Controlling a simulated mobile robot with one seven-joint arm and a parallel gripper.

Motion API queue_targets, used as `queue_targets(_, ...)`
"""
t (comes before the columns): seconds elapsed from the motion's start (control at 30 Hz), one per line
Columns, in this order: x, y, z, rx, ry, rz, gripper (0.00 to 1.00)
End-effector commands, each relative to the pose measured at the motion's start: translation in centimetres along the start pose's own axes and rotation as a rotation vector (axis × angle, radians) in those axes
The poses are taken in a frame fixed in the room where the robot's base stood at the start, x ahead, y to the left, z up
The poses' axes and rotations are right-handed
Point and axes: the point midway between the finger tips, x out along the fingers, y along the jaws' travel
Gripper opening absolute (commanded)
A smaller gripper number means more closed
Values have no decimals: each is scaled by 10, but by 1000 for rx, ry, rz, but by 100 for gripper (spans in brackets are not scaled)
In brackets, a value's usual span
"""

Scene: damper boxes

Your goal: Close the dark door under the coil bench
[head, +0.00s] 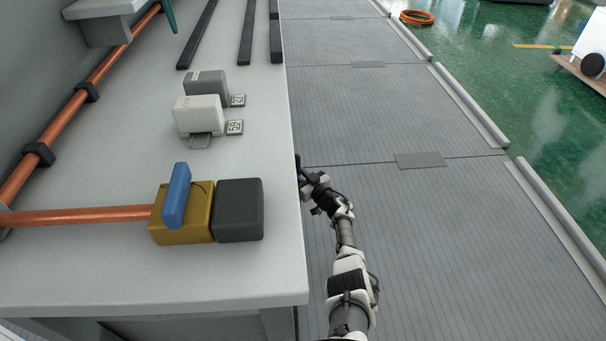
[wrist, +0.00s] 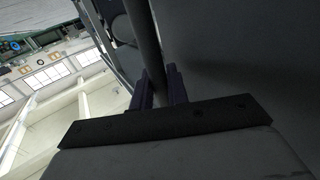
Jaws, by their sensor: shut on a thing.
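In the wrist view my gripper (wrist: 160,84) is shut on a dark round bar, the door handle (wrist: 147,42), with one finger on each side. A dark flat panel, seemingly the dark door (wrist: 240,60), fills the right of that view. In the head view my gripper (head: 303,172) is at the right edge of the coil bench (head: 100,270), low beside it and partly hidden by the benchtop. The door does not show in the head view, so how far it stands open cannot be told.
On the bench are a brass block (head: 185,238) with a blue lever (head: 175,196), a dark grey block (head: 239,210), a white box (head: 198,113) and a grey box (head: 207,84). A copper pipe (head: 80,216) runs left. The grey floor (head: 400,110) right of the bench is clear.

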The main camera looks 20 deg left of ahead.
Motion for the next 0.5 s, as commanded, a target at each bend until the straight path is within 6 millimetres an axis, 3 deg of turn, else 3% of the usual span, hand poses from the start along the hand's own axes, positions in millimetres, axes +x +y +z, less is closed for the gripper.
queue_targets(0.23, 6, -7, -3, -6, 2, -16, 0)
queue_targets(0.27, 6, -7, -3, -7, 3, -17, 19)
queue_targets(0.3, 6, -8, -3, -7, 3, -17, 22)
queue_targets(0.5, 6, -8, -2, -7, 2, -19, 22)
